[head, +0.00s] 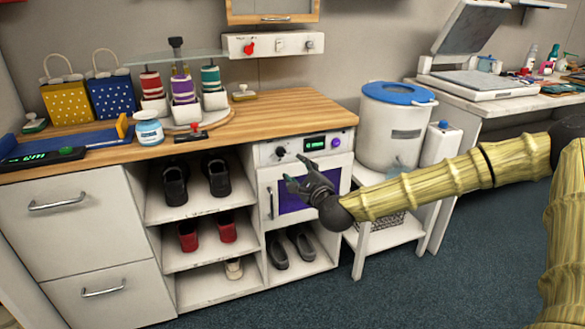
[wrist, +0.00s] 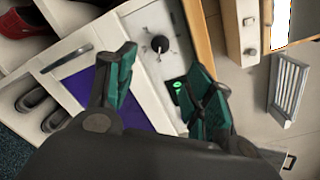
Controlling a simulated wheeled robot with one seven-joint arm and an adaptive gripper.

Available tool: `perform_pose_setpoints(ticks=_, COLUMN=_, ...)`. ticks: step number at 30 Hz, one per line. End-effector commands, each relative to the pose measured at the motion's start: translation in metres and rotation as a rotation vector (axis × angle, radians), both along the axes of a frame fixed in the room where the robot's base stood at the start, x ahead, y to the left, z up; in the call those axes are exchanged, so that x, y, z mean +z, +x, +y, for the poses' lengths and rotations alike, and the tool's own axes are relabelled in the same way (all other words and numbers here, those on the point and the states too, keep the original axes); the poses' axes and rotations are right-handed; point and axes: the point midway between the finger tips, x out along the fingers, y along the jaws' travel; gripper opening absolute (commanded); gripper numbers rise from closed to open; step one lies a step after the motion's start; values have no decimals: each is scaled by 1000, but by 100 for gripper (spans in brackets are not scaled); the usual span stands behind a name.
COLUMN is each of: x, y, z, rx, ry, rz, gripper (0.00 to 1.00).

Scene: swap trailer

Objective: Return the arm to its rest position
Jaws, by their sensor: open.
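My gripper (head: 296,178) is open and empty in front of the small white oven (head: 262,178) in the head view. My arm, in a yellow ribbed cover, reaches in from the right edge. In the wrist view the two green-padded fingers of my gripper (wrist: 160,92) stand apart with nothing between them. Beyond them the oven's purple window (wrist: 95,92), its dark knob (wrist: 160,44) and its green-lit display (wrist: 177,86) show. The gripper looks apart from the oven front, though the exact gap is hard to judge.
A wooden counter (head: 255,117) runs above the oven, with a stand of coloured spools (head: 183,85). Open shelves with shoes (head: 175,185) are on the left. A white bin with a blue lid (head: 392,130) stands behind my arm. The carpet (head: 430,290) in front is clear.

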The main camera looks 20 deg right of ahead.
Motion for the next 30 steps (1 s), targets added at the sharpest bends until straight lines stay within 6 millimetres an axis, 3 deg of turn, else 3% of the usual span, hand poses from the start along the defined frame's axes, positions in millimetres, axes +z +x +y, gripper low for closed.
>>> perform_pose_setpoints(ticks=5, x=-3, y=-1, z=2, rx=5, ry=-7, rz=5, gripper=53)
perform_pose_setpoints(ticks=8, x=-19, y=-6, z=15, rx=32, ry=-45, rz=34, gripper=53)
perform_pose_setpoints(ticks=11, x=-53, y=-17, z=38, rx=84, ry=-127, rz=93, gripper=53)
perform_pose_setpoints(ticks=17, x=-144, y=-63, z=90, rx=245, ry=-361, rz=243, gripper=53)
perform_pose_setpoints(ticks=24, x=-248, y=-143, z=132, rx=475, ry=-651, rz=407, gripper=53)
perform_pose_setpoints(ticks=30, x=-319, y=-221, z=144, rx=689, ry=-884, rz=518, gripper=53)
